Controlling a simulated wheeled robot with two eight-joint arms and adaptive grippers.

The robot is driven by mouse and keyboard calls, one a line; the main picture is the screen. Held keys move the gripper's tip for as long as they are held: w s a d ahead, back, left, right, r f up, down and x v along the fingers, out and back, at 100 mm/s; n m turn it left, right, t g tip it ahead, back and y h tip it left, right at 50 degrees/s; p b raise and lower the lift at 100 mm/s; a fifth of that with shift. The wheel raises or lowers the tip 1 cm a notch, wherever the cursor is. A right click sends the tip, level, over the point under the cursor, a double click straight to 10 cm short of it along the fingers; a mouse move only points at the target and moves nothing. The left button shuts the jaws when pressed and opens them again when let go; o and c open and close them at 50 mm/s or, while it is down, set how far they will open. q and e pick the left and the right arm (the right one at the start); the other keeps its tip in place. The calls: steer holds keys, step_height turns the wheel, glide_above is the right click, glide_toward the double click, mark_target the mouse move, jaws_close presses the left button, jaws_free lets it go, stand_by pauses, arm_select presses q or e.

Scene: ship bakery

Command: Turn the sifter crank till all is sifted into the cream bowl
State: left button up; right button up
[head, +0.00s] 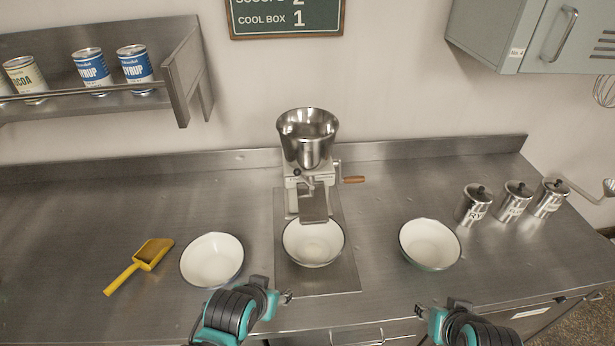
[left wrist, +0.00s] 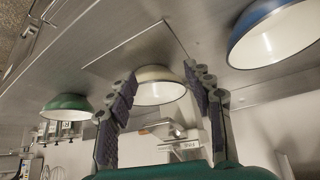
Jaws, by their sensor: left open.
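The metal sifter (head: 306,150) stands at the middle back of the counter, with a funnel hopper on top. Its crank's wooden handle (head: 353,180) sticks out to the right. The cream bowl (head: 313,261) is under the chute (head: 313,203), with a pale patch inside; I cannot tell how much is in the hopper. My left gripper (head: 286,297) is open and empty, in front of the cream bowl. The left wrist view, upside down, shows the cream bowl (left wrist: 160,92) beyond its spread fingers. My right gripper (head: 420,311) is near the front edge, below the right bowl; its opening is unclear.
A green-outside bowl (head: 431,264) stands right, with lidded canisters (head: 473,205) beyond. A shelf (head: 110,100) of cans and a cabinet (head: 535,40) hang above. The counter between bowls is clear.

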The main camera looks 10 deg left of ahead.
arm_select(q)
steer(key=p+v, duration=0.6)
steer(key=p, duration=0.2)
steer(key=shift+s+r+p, duration=0.15)
steer(key=shift+s+p, duration=0.15)
steer(key=shift+p, duration=0.1)
steer(key=b+x, duration=0.8)
steer(key=b, duration=0.7)
steer(key=shift+r+b, duration=0.15)
steer(key=shift+b, duration=0.25)
steer(key=shift+w, duration=0.1)
